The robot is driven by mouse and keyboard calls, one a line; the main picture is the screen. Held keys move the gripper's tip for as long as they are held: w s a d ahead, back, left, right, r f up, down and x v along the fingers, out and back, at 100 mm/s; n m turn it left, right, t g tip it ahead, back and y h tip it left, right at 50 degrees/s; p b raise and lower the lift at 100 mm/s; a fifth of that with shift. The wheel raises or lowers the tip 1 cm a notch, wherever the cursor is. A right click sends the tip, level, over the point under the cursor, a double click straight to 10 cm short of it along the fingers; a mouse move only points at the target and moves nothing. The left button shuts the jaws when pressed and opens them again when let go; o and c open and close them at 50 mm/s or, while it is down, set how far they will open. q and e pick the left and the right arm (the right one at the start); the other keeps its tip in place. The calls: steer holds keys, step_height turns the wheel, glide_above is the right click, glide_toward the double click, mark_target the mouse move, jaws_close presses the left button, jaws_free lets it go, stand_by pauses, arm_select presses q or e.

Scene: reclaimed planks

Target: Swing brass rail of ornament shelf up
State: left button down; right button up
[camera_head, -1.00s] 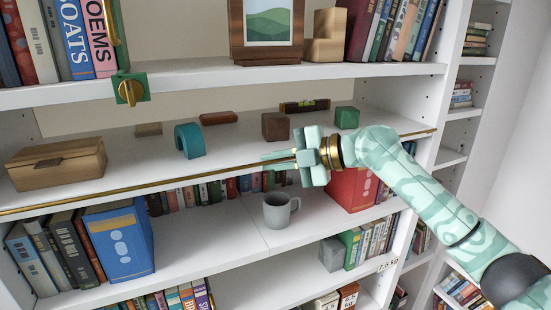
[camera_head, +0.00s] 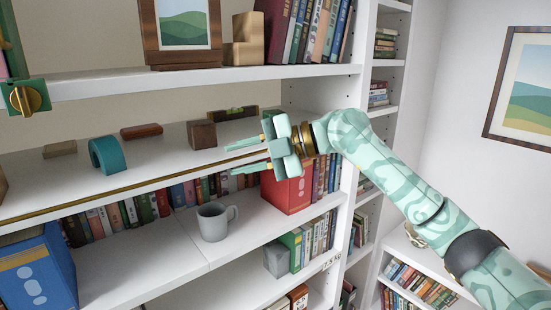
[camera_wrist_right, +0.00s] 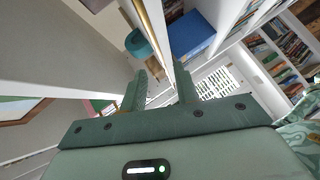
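The brass rail (camera_head: 150,188) runs along the front edge of the white ornament shelf (camera_head: 60,185), low near the shelf board. My right gripper (camera_head: 243,156) is at the rail's right part, its two fingers apart and pointing left. In the right wrist view the brass rail (camera_wrist_right: 154,38) runs towards the gap between the open fingers (camera_wrist_right: 162,88); I cannot tell whether either finger touches it. The right end of the rail is hidden behind the gripper. My left gripper is not in view.
On the ornament shelf are a teal arch (camera_head: 107,155), a dark brown cube (camera_head: 202,134), a reddish bar (camera_head: 141,131) and a level (camera_head: 232,112). A grey mug (camera_head: 213,221) and red box (camera_head: 288,194) are below.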

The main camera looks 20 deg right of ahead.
steer(key=b+v, duration=0.1)
steer(key=v, duration=0.7)
steer(key=shift+b, duration=0.3)
